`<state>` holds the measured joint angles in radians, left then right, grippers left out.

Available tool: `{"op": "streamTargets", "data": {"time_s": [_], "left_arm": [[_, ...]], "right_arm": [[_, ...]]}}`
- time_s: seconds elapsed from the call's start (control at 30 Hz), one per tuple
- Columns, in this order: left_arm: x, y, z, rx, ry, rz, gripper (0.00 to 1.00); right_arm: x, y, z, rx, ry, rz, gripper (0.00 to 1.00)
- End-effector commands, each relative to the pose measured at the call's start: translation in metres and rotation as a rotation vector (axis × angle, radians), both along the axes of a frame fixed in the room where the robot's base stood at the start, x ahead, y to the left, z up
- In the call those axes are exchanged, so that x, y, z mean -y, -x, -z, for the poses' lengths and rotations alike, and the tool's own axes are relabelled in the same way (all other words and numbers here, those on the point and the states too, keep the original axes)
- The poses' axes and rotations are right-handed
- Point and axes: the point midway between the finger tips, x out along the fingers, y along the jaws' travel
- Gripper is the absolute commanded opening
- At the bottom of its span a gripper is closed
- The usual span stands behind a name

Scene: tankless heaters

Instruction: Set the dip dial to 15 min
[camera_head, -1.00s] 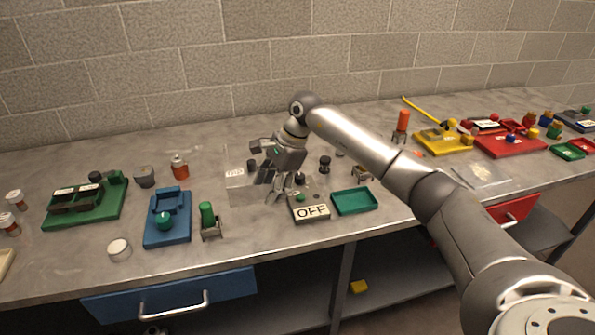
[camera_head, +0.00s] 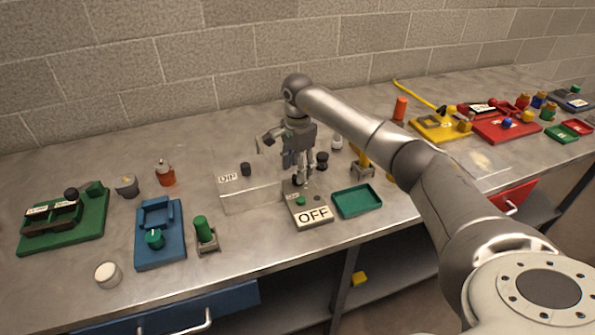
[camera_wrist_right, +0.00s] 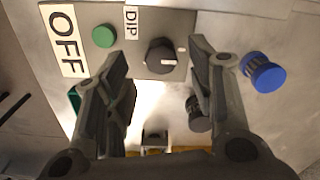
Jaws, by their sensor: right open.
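The dip dial is a dark round knob (camera_wrist_right: 160,55) with a white pointer mark, on a grey control box (camera_wrist_right: 135,35) with a DIP label, a green button (camera_wrist_right: 104,36) and an OFF sign (camera_wrist_right: 66,44). In the wrist view its pointer faces right; I cannot read any minute marks. In the head view the control box (camera_head: 300,197) stands near the bench front, its dial mostly hidden by my gripper. My right gripper (camera_head: 297,178) points down over the box's rear, open, its fingers either side of the dial in the wrist view. Contact cannot be told. My left gripper is out of view.
A clear box (camera_head: 250,192) with its own DIP label and black knob stands just left of the control box. A green tray (camera_head: 357,201) is close on its right. A black knob-like piece (camera_head: 321,160) and a blue-capped piece (camera_wrist_right: 264,74) are nearby.

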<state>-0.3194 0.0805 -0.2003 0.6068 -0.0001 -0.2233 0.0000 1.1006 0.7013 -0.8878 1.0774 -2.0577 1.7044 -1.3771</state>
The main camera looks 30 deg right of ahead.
Motion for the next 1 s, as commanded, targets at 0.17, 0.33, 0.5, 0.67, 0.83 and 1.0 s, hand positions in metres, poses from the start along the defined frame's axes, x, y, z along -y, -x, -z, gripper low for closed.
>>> {"op": "streamTargets", "data": {"time_s": [0.17,0.33,0.5,0.67,0.83,1.0], "left_arm": [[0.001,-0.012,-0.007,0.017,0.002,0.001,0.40],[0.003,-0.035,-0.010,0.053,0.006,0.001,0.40],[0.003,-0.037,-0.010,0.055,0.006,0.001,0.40],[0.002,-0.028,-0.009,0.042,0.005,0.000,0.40],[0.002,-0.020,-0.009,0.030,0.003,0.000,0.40],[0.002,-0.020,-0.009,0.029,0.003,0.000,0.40]], "right_arm": [[0.000,0.000,0.023,-0.001,-0.001,0.000,0.51],[0.000,0.000,0.032,0.001,0.000,0.000,0.51],[0.000,0.000,0.033,0.002,0.000,0.000,0.51],[0.000,0.000,0.032,0.002,0.000,0.000,0.39],[0.000,0.000,0.032,0.002,0.000,0.000,0.17],[0.000,0.000,0.032,0.001,0.000,0.000,0.05]]}}
